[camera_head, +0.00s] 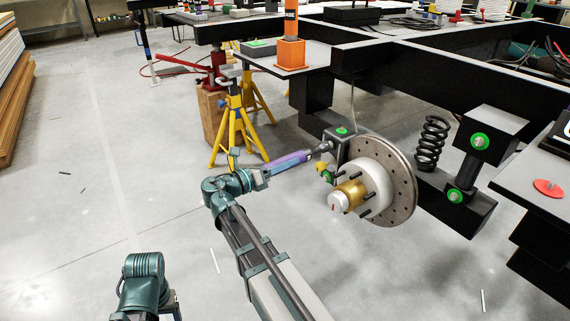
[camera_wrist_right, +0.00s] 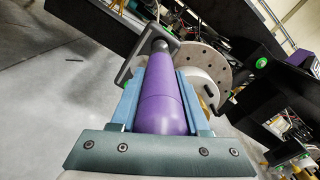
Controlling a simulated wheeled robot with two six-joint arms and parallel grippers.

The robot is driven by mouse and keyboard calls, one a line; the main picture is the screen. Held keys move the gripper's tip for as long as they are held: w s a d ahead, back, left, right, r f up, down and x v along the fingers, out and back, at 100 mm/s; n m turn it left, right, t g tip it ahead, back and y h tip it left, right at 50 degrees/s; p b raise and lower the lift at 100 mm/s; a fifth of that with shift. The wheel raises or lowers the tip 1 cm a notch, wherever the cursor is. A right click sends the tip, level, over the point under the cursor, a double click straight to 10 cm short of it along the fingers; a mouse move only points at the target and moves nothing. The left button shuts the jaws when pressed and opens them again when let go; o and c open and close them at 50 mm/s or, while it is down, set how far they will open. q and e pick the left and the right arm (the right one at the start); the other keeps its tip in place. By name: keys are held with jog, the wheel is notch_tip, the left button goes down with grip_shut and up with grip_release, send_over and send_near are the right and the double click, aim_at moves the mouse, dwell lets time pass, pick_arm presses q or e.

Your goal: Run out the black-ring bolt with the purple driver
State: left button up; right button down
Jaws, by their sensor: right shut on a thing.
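My right gripper (camera_head: 296,162) is shut on the purple driver (camera_head: 283,158), which points right and slightly up in the head view. In the right wrist view the purple driver (camera_wrist_right: 163,95) lies between the two blue fingers of the right gripper (camera_wrist_right: 160,75). The driver's dark tip end is at the dark caliper bracket (camera_head: 343,144) beside the brake disc (camera_head: 400,180). I cannot tell whether it touches a bolt. The black-ring bolt is not clearly visible; the driver's tip may hide it. Part of my left arm shows at the bottom left, its gripper out of sight.
Green-ringed bolts sit on the bracket (camera_head: 341,130) and on the black suspension block (camera_head: 479,141). A gold-and-silver hub with studs (camera_head: 348,194) projects below the driver. A coil spring (camera_head: 432,143) and yellow stands (camera_head: 236,120) are nearby. The floor at left is mostly clear.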

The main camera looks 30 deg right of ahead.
jog(key=shift+d, duration=1)
dwell(2.7)
jog(key=shift+a, duration=0.1)
jog(key=shift+s+a, duration=0.1)
jog(key=shift+a, duration=2.4)
